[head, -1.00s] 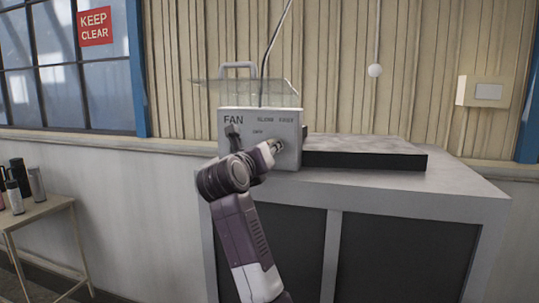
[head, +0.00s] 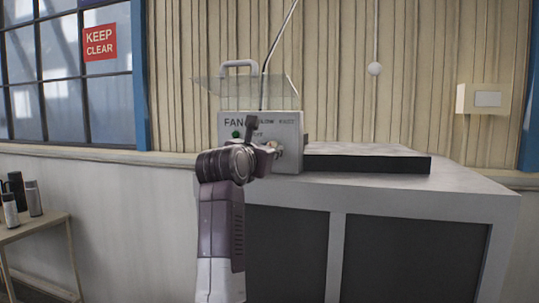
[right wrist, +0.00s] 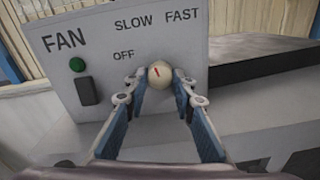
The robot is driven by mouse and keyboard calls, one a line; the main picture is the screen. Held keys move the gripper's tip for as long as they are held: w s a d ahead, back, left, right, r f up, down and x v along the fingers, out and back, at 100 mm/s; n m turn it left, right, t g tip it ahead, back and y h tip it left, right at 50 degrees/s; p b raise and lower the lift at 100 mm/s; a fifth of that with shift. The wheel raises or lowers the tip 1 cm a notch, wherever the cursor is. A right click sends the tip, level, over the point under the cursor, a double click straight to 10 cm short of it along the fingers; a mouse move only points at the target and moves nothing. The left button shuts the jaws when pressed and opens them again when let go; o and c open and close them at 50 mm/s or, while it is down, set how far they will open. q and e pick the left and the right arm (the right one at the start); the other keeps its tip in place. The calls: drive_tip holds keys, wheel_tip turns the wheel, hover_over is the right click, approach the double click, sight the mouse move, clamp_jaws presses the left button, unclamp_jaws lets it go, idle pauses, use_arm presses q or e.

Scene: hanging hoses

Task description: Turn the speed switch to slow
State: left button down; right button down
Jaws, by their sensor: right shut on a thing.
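The fan box (head: 290,130) is a pale grey panel on a bench, marked FAN, OFF, SLOW and FAST. Its speed switch is a round cream knob (right wrist: 160,75) with a red mark, below the lettering in the right wrist view. The mark leans up and left, roughly towards SLOW. My right gripper (right wrist: 160,80) is shut on the knob, one fingertip at each side. In the head view my right gripper (head: 277,149) is at the panel front and partly covers it. My left gripper is not in view.
A green lamp (right wrist: 77,64) and a black rocker switch (right wrist: 88,91) sit left of the knob. A dark flat slab (head: 370,164) lies on the bench (head: 460,195) to the right. A side table (head: 35,226) with bottles stands at left.

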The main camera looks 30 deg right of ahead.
drive_tip(key=shift+f, duration=0.1)
idle(0.3)
drive_tip(key=c, duration=1.6)
unclamp_jaws()
drive_tip(key=shift+r, duration=0.2)
wheel_tip(320, 180, up, 10)
drive_tip(key=shift+f, duration=0.15)
drive_tip(key=shift+f, duration=0.1)
